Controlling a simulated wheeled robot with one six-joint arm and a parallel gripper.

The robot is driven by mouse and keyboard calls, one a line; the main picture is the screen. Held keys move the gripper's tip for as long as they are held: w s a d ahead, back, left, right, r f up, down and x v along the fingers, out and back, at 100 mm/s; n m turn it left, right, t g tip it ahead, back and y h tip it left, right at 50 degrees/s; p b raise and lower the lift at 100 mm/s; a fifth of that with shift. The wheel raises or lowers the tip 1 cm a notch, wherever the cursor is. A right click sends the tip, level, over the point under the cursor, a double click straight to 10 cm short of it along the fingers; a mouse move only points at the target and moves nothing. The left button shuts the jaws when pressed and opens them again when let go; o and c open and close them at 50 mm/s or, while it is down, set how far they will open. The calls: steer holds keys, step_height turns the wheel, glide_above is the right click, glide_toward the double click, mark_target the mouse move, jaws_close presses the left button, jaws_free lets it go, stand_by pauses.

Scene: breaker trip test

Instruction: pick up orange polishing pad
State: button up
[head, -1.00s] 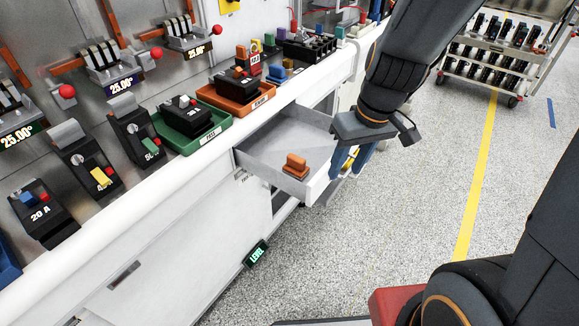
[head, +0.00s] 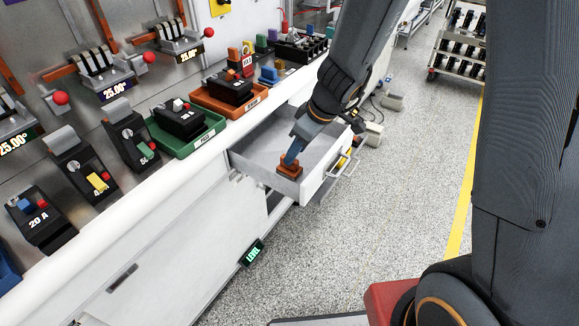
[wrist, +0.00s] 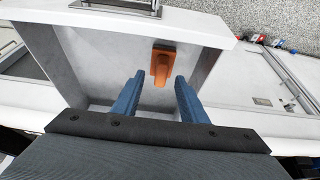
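The orange polishing pad (head: 289,171) lies in the open white drawer (head: 240,164), near its front corner in the head view. In the wrist view the pad (wrist: 162,66) rests on the drawer floor just beyond my fingertips, close to a side wall. My gripper (head: 291,158) reaches down into the drawer over the pad and partly covers it in the head view. In the wrist view the two blue fingers of my gripper (wrist: 158,77) are apart, with nothing held between them. The pad appears ahead of the gap between them.
The drawer walls stand close around my gripper, and the drawer front has a metal handle (head: 340,166). The white bench top above carries a green tray (head: 187,138), an orange tray (head: 230,105) and several breakers.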

steer(key=shift+a+x, duration=0.1)
steer(key=shift+x, duration=1.1)
steer(key=shift+a+x, duration=0.15)
steer(key=shift+x, duration=1)
steer(key=shift+r, duration=0.1)
steer(key=c, duration=0.8)
steer(key=shift+o, duration=0.2)
steer(key=shift+r, duration=0.1)
step_height(320, 180, up, 10)
steer(key=shift+f+p, duration=0.1)
steer(key=shift+p, duration=1)
